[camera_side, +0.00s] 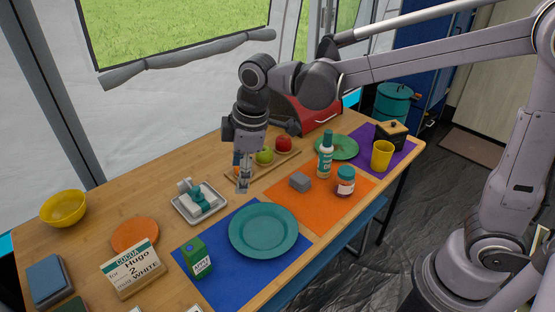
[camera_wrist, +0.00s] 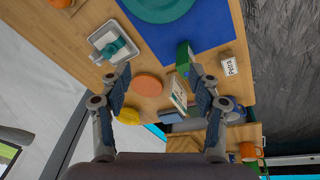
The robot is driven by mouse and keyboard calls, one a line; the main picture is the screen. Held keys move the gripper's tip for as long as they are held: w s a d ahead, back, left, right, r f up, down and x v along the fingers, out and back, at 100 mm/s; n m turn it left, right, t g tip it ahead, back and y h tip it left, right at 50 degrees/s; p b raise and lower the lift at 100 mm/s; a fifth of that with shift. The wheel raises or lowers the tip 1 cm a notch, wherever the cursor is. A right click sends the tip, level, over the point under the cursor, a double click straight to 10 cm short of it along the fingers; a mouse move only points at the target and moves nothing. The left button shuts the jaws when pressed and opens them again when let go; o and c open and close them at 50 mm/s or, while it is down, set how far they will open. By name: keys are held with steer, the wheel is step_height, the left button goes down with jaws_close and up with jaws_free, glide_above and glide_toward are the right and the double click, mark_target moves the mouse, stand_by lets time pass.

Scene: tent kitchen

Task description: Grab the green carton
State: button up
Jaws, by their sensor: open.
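The green carton (camera_side: 197,258) stands upright on the blue mat (camera_side: 218,290), left of the teal plate (camera_side: 263,230), in the side view. It has a white label on its front. My gripper (camera_side: 243,185) points down above the table, behind the teal plate and right of the small tray, well apart from the carton. In the wrist view my gripper (camera_wrist: 160,75) has its fingers spread with nothing between them.
A cocoa sign (camera_side: 133,267) stands left of the carton, with an orange disc (camera_side: 135,235) behind it. A white name card (camera_wrist: 228,66) is near the table edge. Bare wood lies around the disc.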

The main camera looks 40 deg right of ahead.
steer(key=w+a+f+n+g, duration=0.1)
steer(key=w+a+f+n, duration=0.1)
steer(key=a+f+n, duration=0.45)
steer(key=g+h, duration=0.1)
glide_above(192, 246)
steer(key=f, duration=0.1)
steer(key=s+f, duration=0.1)
steer(key=f, duration=0.1)
steer(key=shift+a+f+n, duration=0.2)
steer(key=shift+f+n, duration=0.05)
step_height(192, 246, down, 5)
steer(key=f, duration=0.3)
steer(key=w+f, duration=0.1)
steer(key=shift+d+f, duration=0.2)
steer(key=shift+d, duration=0.05)
steer(key=shift+f, duration=0.55)
jaws_close()
